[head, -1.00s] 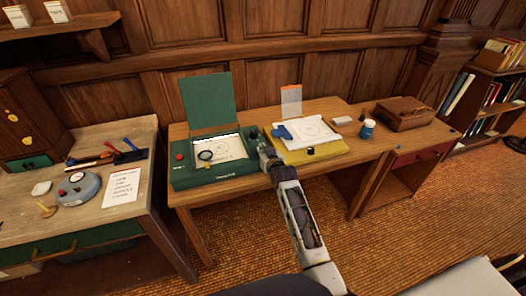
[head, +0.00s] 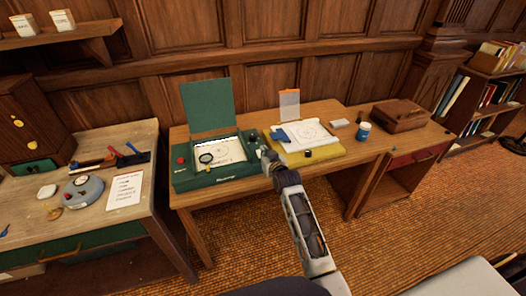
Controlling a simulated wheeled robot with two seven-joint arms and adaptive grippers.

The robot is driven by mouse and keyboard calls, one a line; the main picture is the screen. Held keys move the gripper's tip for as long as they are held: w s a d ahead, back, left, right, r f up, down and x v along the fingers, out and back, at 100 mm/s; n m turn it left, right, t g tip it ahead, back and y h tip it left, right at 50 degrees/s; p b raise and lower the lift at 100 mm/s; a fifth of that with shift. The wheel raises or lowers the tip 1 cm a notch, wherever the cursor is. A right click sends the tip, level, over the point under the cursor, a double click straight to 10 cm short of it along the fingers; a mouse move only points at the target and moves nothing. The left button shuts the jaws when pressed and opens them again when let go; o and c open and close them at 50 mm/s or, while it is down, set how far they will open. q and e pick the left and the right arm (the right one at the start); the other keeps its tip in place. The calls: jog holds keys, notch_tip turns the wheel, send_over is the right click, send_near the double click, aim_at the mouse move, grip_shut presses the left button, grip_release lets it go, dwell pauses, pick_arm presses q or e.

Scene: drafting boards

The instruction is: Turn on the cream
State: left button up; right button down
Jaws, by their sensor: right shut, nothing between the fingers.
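The cream-yellow drafting board (head: 297,158) lies on the wooden desk, with a white sheet (head: 310,133) and a blue item (head: 279,135) on it. A small dark knob (head: 308,154) shows on its front edge. My right gripper (head: 265,154) is shut and empty, between the two boards, close to the cream board's left side. I cannot tell whether it touches. My left gripper is out of view.
A blue-and-white jar (head: 364,131), a white block (head: 339,123) and a brown case (head: 400,115) stand to the right. A side table (head: 95,221) on the left holds tools, a round grey device (head: 83,190) and a note (head: 125,190).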

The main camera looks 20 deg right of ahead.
jog(key=s, duration=0.6)
jog(key=shift+s+r, duration=0.3)
jog(key=shift+r, duration=0.1)
jog(key=shift+d, duration=0.1)
dwell(0.4)
